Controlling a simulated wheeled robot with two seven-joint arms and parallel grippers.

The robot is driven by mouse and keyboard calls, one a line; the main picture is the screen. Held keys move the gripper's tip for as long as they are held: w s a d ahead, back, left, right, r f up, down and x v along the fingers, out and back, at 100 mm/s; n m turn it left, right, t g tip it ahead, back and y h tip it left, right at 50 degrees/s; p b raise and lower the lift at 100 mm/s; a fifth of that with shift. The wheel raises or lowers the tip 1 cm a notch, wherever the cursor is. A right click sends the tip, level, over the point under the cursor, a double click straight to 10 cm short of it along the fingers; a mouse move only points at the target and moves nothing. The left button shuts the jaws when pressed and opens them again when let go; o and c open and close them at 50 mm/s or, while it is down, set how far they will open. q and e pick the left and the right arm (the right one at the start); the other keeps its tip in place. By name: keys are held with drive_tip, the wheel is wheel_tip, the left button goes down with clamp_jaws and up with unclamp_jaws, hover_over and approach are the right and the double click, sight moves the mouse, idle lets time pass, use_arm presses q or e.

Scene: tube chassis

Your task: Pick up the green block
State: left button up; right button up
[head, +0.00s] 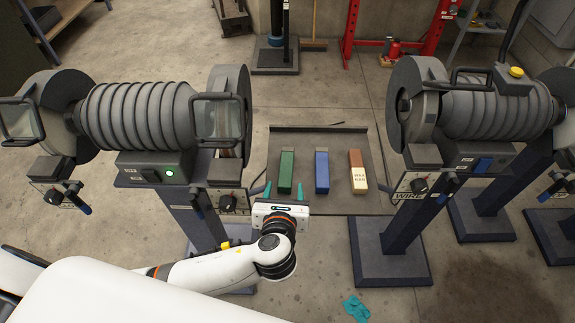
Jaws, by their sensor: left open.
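The green block (286,170) is long and narrow and lies on a grey tray (335,141), leftmost in a row of three blocks. My left gripper (283,190) comes in from the lower left and is open. Its two teal fingertips appear on either side of the green block's near end in the picture. I cannot tell how high the fingers are above the tray or whether they touch the block. My right gripper is not in view.
A blue block (322,172) and a brown and cream block (357,172) lie to the right on the tray. A bench grinder (140,115) stands to the left and another grinder (480,113) to the right. A teal rag (356,307) lies on the floor.

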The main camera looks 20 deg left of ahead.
sight(285, 175)
use_arm(q)
drive_tip(key=x, duration=0.3)
drive_tip(key=shift+w+f, duration=0.15)
drive_tip(key=shift+w, duration=0.1)
drive_tip(key=x, duration=0.4)
drive_tip(key=shift+w+a+f, duration=0.25)
drive_tip(key=shift+w+a, duration=0.05)
drive_tip(key=shift+w+f, duration=0.15)
drive_tip(key=shift+w, duration=0.15)
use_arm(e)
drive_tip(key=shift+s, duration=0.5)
use_arm(q)
drive_tip(key=shift+c, duration=0.4)
drive_tip(key=c, duration=1)
